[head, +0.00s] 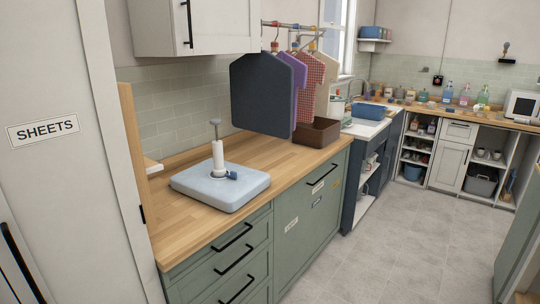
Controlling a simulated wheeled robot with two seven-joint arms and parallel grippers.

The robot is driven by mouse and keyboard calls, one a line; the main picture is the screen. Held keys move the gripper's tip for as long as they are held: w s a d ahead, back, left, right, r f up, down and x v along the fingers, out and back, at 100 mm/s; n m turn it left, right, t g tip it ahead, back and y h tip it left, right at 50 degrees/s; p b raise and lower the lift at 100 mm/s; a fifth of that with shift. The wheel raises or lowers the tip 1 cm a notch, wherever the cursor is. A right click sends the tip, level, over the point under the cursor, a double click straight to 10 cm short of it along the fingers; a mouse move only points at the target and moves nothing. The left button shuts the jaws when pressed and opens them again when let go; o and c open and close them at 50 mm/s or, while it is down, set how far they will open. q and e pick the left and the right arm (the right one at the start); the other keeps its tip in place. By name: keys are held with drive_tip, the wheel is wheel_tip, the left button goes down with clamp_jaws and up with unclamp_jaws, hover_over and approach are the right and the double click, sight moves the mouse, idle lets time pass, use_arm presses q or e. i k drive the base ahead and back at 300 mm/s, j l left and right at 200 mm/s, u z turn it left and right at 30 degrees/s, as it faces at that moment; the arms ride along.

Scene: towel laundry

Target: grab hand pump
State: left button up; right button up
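The hand pump (218,157) stands upright on a light blue, flat, cushion-like block (236,196). It has a white cylinder, a grey T-shaped handle at the top and a small blue fitting at its base. The block lies on the wooden counter (190,225) left of the picture's middle. Neither of my grippers is in view, and nothing is touching the pump.
Hanging clothes (265,95) and a brown box (316,133) are behind the pump to the right. A "SHEETS" door (60,190) stands at left. Green drawers (232,262) face open grey floor (400,240). A sink and shelves are farther back.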

sight(218, 170)
drive_tip(key=i+z, duration=0.45)
drive_tip(key=i, duration=0.55)
drive_tip(key=i+u, duration=0.2)
drive_tip(key=u, duration=0.15)
drive_tip(key=i+l+u, duration=0.15)
drive_tip(key=u, duration=0.2)
drive_tip(key=i+l+u, duration=0.2)
drive_tip(key=u, duration=0.15)
